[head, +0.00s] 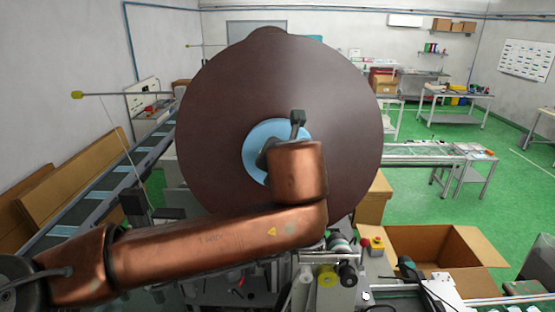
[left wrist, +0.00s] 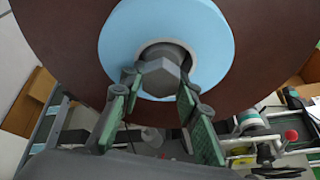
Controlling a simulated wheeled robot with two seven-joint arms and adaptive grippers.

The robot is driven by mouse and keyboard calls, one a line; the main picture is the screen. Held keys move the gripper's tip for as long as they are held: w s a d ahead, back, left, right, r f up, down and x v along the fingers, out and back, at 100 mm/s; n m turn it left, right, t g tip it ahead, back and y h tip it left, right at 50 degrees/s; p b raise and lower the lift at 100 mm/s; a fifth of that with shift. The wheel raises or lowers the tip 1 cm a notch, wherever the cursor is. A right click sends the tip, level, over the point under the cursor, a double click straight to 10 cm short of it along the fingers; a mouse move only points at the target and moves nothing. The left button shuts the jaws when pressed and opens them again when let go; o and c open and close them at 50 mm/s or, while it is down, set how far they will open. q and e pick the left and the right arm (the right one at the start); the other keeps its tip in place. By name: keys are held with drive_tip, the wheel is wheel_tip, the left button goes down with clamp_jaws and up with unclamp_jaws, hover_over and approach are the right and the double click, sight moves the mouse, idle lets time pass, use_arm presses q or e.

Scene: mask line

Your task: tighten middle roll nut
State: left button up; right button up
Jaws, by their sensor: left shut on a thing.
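A large dark brown roll (head: 225,110) with a light blue core ring (head: 290,128) stands upright in front of me in the head view. In the left wrist view, a grey hex nut (left wrist: 162,74) sits in the middle of the blue ring (left wrist: 215,40). My left gripper (left wrist: 158,86) has its two green-padded fingers on either side of the nut and is shut on it. In the head view my own copper-coloured arm hides the nut and most of the gripper. My right gripper is in neither view.
An open cardboard box (head: 430,250) is at the right. A conveyor (head: 105,190) runs along the left.

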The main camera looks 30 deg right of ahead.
use_arm(q)
drive_tip(key=shift+f, duration=0.2)
drive_tip(key=o, duration=1.2)
drive_tip(key=shift+r, duration=0.15)
drive_tip(key=shift+c, duration=0.2)
drive_tip(key=shift+s, duration=0.1)
drive_tip(key=v, duration=1.2)
